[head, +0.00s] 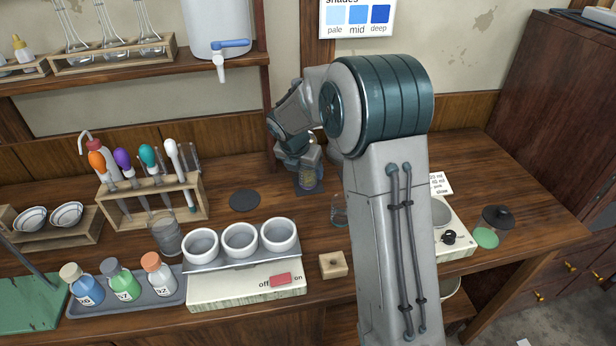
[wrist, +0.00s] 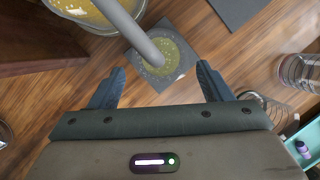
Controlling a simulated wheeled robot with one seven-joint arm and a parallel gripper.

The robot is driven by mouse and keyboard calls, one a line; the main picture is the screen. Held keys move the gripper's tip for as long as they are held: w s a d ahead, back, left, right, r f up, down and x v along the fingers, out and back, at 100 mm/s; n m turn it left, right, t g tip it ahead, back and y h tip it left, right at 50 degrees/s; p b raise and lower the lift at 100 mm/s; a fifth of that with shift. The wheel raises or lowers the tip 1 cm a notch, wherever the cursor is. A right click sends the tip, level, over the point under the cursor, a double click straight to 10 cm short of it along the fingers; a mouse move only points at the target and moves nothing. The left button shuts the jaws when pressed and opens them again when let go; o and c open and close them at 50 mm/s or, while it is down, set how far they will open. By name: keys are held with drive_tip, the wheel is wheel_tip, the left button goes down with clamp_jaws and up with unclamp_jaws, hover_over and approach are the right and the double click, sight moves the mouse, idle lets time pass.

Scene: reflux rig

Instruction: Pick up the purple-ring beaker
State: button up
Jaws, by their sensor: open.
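No purple ring can be made out clearly on any beaker. In the head view, a small glass vessel (head: 309,180) with a yellowish and bluish-purple tint stands on a dark square mat, just below my gripper (head: 298,160), which is partly hidden by my arm. In the wrist view, my gripper (wrist: 160,80) is open, its fingers apart with nothing gripped. A grey rod (wrist: 140,32) slants down ahead of the fingers to a round patch of speckled yellow (wrist: 160,58) on a dark square. A clear beaker (head: 166,236) stands at left in the head view.
A glass (head: 339,212) stands beside my arm, partly hidden. Clear glassware (wrist: 298,70) shows at right in the wrist view, and a vessel with yellow contents (wrist: 68,12) at top left. White cups (head: 240,240) and a dropper rack (head: 150,205) stand left. A round dark mat (head: 244,201) is bare.

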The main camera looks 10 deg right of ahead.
sight(308, 174)
drive_tip(key=shift+w+d+p+x, duration=0.15)
drive_tip(key=shift+x, duration=1.2)
drive_tip(key=shift+w+d+p+x, duration=0.1)
drive_tip(key=shift+w+p+x, duration=0.1)
drive_tip(key=shift+x, duration=1.15)
drive_tip(key=shift+r, duration=0.2)
drive_tip(key=shift+c, duration=0.3)
drive_tip(key=c, duration=1.1)
drive_tip(key=shift+s+a+r, duration=0.1)
drive_tip(key=shift+s+r, duration=0.05)
drive_tip(key=shift+r, duration=0.05)
